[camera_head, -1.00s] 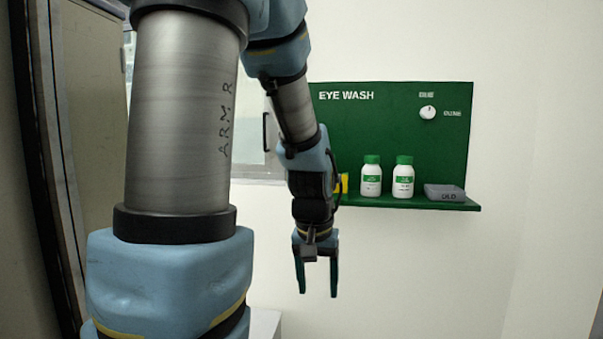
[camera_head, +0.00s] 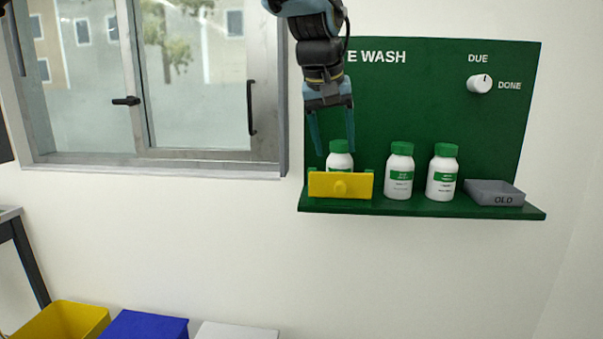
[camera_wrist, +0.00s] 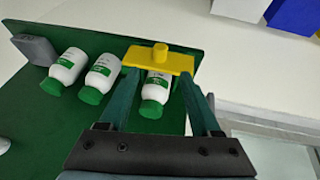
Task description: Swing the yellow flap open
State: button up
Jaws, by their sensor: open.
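The yellow flap (camera_head: 340,186) stands upright across the front of the left end of the green shelf, with a round yellow knob on its face. A white bottle with a green cap (camera_head: 340,158) stands behind it, its lower part hidden. My gripper (camera_head: 332,146) is open and empty, pointing down above that bottle. In the wrist view my gripper (camera_wrist: 165,98) has its fingers spread to either side of the bottle (camera_wrist: 156,88), with the flap (camera_wrist: 158,60) beyond the fingertips. I cannot tell whether a finger touches the flap.
Two more bottles (camera_head: 399,172) (camera_head: 442,173) stand on the green shelf (camera_head: 420,208), right of the flap. A grey tray marked OLD (camera_head: 494,192) is at the right end. A white dial (camera_head: 479,84) is on the backboard. A window (camera_head: 190,80) is left; bins (camera_head: 145,325) stand low left.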

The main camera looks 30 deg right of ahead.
aim_at(340, 184)
jog(key=p+x, duration=0.2)
jog(key=x, duration=0.8)
jog(key=shift+w+f, duration=0.1)
jog(key=shift+f, duration=0.2)
jog(key=shift+c, duration=0.2)
grip_shut()
dwell(0.9)
